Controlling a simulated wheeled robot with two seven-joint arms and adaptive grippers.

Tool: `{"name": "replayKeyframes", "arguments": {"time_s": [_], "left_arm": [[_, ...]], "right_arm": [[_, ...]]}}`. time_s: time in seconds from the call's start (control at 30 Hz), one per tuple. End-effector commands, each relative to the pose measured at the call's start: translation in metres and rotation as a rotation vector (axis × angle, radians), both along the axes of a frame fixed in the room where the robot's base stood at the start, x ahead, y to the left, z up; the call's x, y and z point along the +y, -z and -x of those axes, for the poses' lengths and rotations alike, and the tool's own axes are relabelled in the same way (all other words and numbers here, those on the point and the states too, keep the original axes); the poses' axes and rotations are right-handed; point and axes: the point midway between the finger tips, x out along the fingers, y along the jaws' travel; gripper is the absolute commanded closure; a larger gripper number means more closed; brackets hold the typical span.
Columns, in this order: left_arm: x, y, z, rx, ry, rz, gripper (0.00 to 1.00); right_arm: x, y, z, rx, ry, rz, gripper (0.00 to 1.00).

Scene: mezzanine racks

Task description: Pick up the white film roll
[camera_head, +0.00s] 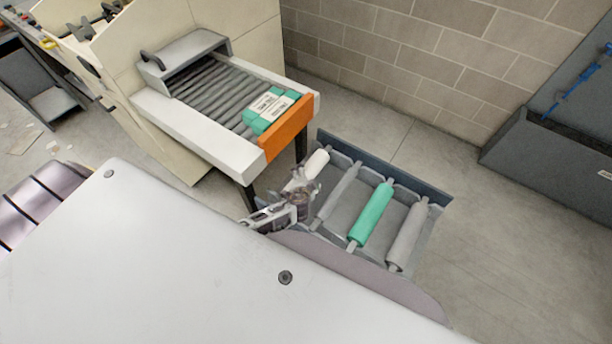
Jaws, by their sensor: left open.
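The white film roll (316,163) lies at the left end of a low grey rack, beside the other rolls. Its far end shows; its near part is hidden behind my left gripper (300,185). The left gripper is over the near part of the white roll, and its jaws are open. I cannot tell whether the fingers touch the roll. My right gripper is not in view.
The rack (438,192) also holds a grey roll (342,188), a green roll (371,213) and another grey roll (408,236). A roller conveyor with an orange end plate (288,130) and green-white packs (270,108) stands close behind left.

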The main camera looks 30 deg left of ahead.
Motion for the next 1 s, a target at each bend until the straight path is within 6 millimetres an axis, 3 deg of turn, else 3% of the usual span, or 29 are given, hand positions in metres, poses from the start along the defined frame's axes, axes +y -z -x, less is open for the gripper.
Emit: {"name": "replayKeyframes", "arguments": {"time_s": [0.27, 0.9, 1.0], "left_arm": [[0.0, 0.0001, 0.0003, 0.0, 0.0, 0.0, 0.11], [-0.0002, 0.0004, 0.0006, 0.001, 0.001, 0.0, 0.93], [-0.0004, -0.0023, -0.0016, -0.004, 0.002, 0.0, 0.97]], "right_arm": [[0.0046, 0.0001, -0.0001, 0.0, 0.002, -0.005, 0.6], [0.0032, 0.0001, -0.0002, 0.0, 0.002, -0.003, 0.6], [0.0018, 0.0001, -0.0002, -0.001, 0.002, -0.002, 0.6]]}}
